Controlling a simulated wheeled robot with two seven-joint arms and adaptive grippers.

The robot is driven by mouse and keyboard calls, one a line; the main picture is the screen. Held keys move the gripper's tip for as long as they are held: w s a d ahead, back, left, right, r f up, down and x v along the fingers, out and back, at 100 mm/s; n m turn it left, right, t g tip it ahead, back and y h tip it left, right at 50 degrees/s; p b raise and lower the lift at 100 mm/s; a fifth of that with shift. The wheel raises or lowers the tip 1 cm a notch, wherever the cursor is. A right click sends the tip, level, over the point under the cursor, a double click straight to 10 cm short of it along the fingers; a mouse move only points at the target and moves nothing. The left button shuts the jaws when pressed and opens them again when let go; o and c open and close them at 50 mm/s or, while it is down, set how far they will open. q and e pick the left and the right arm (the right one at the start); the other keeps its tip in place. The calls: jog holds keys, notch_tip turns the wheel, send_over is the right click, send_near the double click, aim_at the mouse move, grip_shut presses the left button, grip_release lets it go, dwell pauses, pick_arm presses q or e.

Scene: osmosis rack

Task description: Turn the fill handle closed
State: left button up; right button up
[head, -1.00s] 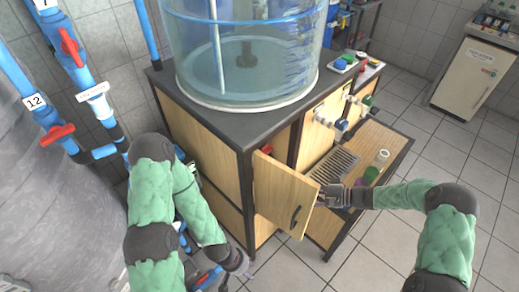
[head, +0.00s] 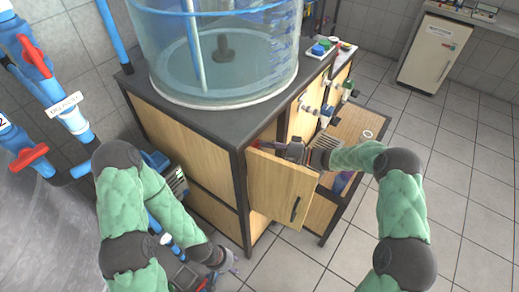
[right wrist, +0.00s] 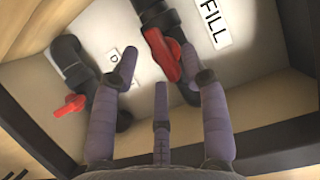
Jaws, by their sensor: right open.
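The red fill handle (right wrist: 162,54) sits on a black pipe valve in the cabinet, beside a white FILL label (right wrist: 213,22). It runs from upper left to lower right. My right gripper (right wrist: 166,74) is open, its outer fingers spread on either side of the handle's lower end; contact cannot be told. In the head view my right gripper (head: 280,152) reaches over the open cabinet door (head: 280,190), its fingertips hidden inside. My left gripper (head: 222,262) hangs low beside the cabinet, its fingers too unclear to judge.
A second red handle (right wrist: 70,105) is on the black pipe at left, near a partly covered label. The cabinet's frame closes in below and at right. A large clear tank (head: 215,60) stands on the cabinet. Blue pipes with red handles (head: 28,160) are at the left.

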aim_at(255, 146)
jog(key=shift+x, duration=1.2)
grip_shut()
